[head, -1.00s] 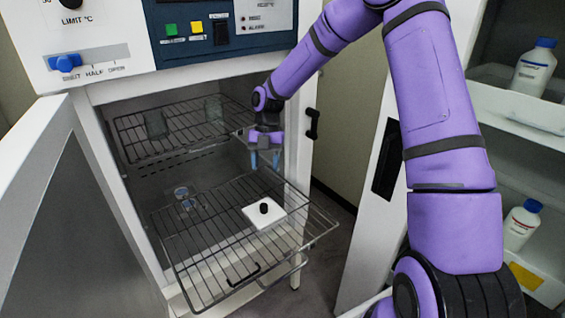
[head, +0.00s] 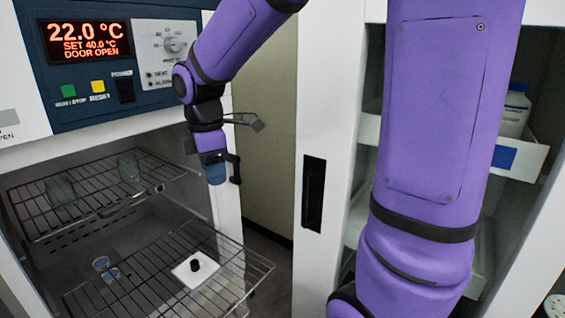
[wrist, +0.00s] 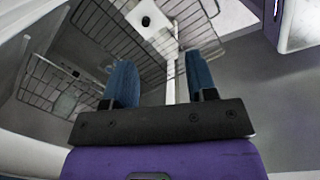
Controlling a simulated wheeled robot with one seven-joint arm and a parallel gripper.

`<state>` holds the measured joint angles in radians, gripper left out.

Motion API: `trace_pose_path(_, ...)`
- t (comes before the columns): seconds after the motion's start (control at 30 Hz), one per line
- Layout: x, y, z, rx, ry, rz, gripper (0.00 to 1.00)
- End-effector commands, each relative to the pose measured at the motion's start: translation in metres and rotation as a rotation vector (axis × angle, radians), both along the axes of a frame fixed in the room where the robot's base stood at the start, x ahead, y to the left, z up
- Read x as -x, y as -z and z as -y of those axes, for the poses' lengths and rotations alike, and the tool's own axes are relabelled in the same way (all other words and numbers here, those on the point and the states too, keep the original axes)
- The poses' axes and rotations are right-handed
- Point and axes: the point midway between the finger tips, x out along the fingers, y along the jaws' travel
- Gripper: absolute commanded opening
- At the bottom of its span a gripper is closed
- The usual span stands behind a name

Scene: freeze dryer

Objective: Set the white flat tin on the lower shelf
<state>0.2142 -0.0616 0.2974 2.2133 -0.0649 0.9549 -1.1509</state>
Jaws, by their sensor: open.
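The white flat tin (head: 185,273), square with a black knob on top, sits on the pulled-out lower wire shelf (head: 140,275), towards its right side. It also shows at the top of the wrist view (wrist: 137,12). My gripper (head: 215,168) is up and to the right of the tin, in front of the dryer's right door frame. In the wrist view my gripper (wrist: 160,80) has its two blue fingers apart, with nothing between them.
The upper wire shelf (head: 100,195) holds two glass vessels (head: 60,190). Small round glassware (head: 105,268) shows by the lower shelf's left part. A white cabinet with bottles (head: 515,110) stands to the right.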

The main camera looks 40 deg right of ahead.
Motion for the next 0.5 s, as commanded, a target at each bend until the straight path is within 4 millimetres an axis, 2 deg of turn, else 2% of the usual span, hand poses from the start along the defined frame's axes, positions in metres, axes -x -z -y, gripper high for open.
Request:
trace_pose_path(0.03, 0.014, -0.012, 0.001, 0.003, 0.077, 0.039, 0.52)
trace_pose_path(0.2, 0.056, -0.038, 0.005, -0.023, 0.365, 0.154, 0.52)
trace_pose_path(0.5, 0.134, -0.066, 0.015, -0.176, 0.857, 0.331, 0.52)
